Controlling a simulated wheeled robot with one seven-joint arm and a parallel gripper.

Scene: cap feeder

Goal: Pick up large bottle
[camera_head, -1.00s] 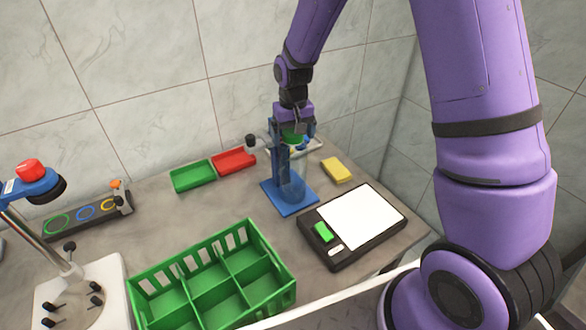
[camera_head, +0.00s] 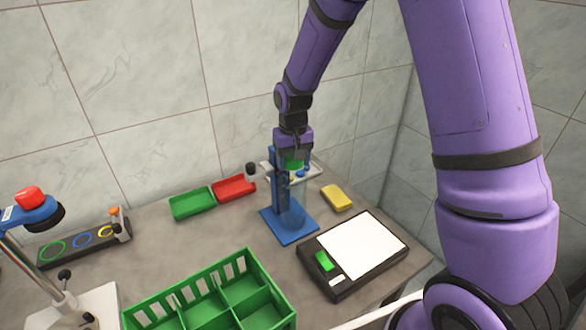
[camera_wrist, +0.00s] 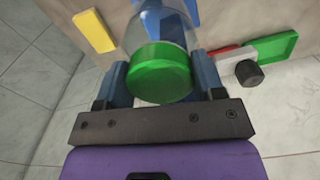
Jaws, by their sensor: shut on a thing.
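The large bottle (camera_head: 292,213) is clear with a green cap (camera_wrist: 160,73). It stands upright at the blue stand (camera_head: 281,236), and I cannot tell whether its bottom touches the stand's base. My gripper (camera_head: 293,161) comes down from above and is shut on the bottle at its green cap. In the wrist view my gripper's fingers (camera_wrist: 163,82) lie on both sides of the cap.
A green divided crate (camera_head: 188,287) stands in front, with a black scale (camera_head: 338,288) right of the stand. A yellow block (camera_head: 336,197), green tray (camera_head: 191,203) and red tray (camera_head: 234,188) lie behind.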

